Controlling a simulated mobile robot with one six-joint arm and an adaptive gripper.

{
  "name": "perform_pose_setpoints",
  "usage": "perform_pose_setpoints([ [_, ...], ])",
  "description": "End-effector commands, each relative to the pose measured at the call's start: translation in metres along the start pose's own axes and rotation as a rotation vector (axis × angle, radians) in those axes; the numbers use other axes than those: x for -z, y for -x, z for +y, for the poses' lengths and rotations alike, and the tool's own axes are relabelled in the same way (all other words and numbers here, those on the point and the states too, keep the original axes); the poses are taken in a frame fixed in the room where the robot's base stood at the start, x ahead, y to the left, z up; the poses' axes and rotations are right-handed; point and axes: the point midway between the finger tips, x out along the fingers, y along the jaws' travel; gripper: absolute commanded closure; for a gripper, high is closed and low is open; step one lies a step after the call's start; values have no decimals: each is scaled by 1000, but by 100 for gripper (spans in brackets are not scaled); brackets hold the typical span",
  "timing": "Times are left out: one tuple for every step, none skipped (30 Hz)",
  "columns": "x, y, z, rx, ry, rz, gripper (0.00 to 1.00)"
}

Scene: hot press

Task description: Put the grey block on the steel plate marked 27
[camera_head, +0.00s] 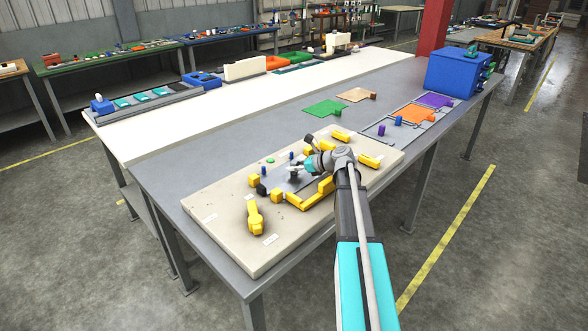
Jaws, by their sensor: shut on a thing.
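My gripper (298,172) is at the end of my arm, low over the beige fixture board on the grey bench. It is shut on a small dark grey thing, which looks like the grey block (293,179). The fingers partly hide it, and I cannot tell whether it touches what is below. A grey steel plate (304,186) lies under and around the gripper, between yellow fixtures. My arm covers part of this area. No number 27 is legible in this view.
Yellow clamps and blocks ring the plate, with a tall yellow one (254,214) at the front left. Small blue pegs (291,156) stand nearby. Green (324,107) and orange (415,113) sheets and a blue box (456,73) lie farther back.

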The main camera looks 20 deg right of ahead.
Motion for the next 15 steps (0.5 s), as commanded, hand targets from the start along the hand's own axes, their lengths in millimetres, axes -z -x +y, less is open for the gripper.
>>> perform_pose_setpoints([
  [0, 0, 0, 0, 0, 0, 100],
  [0, 0, 0, 0, 0, 0, 100],
  [0, 0, 0, 0, 0, 0, 100],
  [0, 0, 0, 0, 0, 0, 100],
  [0, 0, 0, 0, 0, 0, 100],
  [1, -1, 0, 0, 0, 0, 100],
  [2, -1, 0, 0, 0, 0, 100],
  [3, -2, 0, 0, 0, 0, 100],
  [4, -2, 0, 0, 0, 0, 100],
  [3, -1, 0, 0, 0, 0, 63],
  [2, -1, 0, 0, 0, 0, 57],
  [2, -1, 0, 0, 0, 0, 50],
  [2, -1, 0, 0, 0, 0, 44],
  [2, -1, 0, 0, 0, 0, 38],
  [2, -1, 0, 0, 0, 0, 34],
])
